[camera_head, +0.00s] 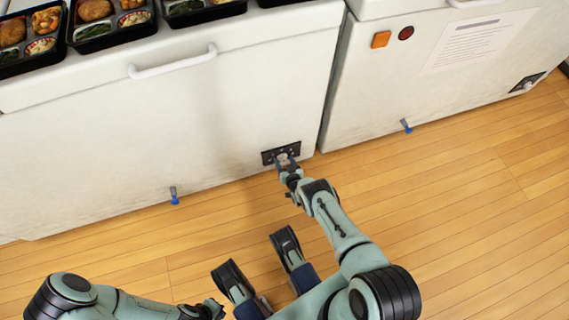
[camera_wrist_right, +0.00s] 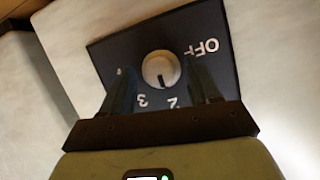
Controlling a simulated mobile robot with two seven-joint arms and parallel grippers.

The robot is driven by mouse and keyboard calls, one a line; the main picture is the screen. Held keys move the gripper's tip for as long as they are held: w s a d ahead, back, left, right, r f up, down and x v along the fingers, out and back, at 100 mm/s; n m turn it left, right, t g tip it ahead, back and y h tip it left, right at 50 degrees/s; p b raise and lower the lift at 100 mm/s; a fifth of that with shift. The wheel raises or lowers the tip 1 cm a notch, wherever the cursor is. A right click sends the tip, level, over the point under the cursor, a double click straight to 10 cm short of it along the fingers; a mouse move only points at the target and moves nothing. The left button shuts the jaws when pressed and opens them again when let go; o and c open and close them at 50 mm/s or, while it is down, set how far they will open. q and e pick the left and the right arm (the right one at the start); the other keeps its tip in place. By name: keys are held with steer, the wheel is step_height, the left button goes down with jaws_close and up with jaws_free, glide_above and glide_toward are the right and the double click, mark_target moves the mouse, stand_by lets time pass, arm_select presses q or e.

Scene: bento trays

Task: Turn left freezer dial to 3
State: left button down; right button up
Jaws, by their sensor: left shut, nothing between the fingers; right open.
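The left freezer (camera_head: 160,110) is a white chest with a black dial panel (camera_head: 268,157) low on its front at the right end. In the right wrist view the panel (camera_wrist_right: 107,57) shows rotated markings: OFF, 2, 3 and a small unclear mark. Its white round dial (camera_wrist_right: 154,66) has a dark pointer mark aimed down in the picture, between the 2 and the 3. My right gripper (camera_wrist_right: 158,72) is open, with one finger on each side of the dial; contact is unclear. My left gripper (camera_head: 213,308) is shut and empty, low in the head view.
A second white freezer (camera_head: 450,75) stands at the right, with its own dial panel (camera_head: 527,82). Bento trays (camera_head: 90,40) sit on top of the left freezer. Blue-tipped drain taps (camera_head: 174,196) stick out near the floor. The wooden floor (camera_head: 460,200) is clear.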

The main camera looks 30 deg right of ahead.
steer(key=c, duration=0.8)
steer(key=shift+d+m, duration=0.1)
steer(key=shift+m, duration=0.2)
steer(key=m+y, duration=0.1)
steer(key=m, duration=0.1)
steer(key=shift+s+d+f+m+t+y, duration=0.1)
steer(key=shift+d+m+t+y, duration=0.1)
steer(key=shift+m+t+y, duration=0.15)
steer(key=m+t+y, duration=0.1)
steer(key=m+y, duration=0.1)
steer(key=m, duration=0.1)
steer(key=shift+f+m, duration=0.15)
steer(key=shift+m, duration=0.1)
steer(key=o, duration=0.8)
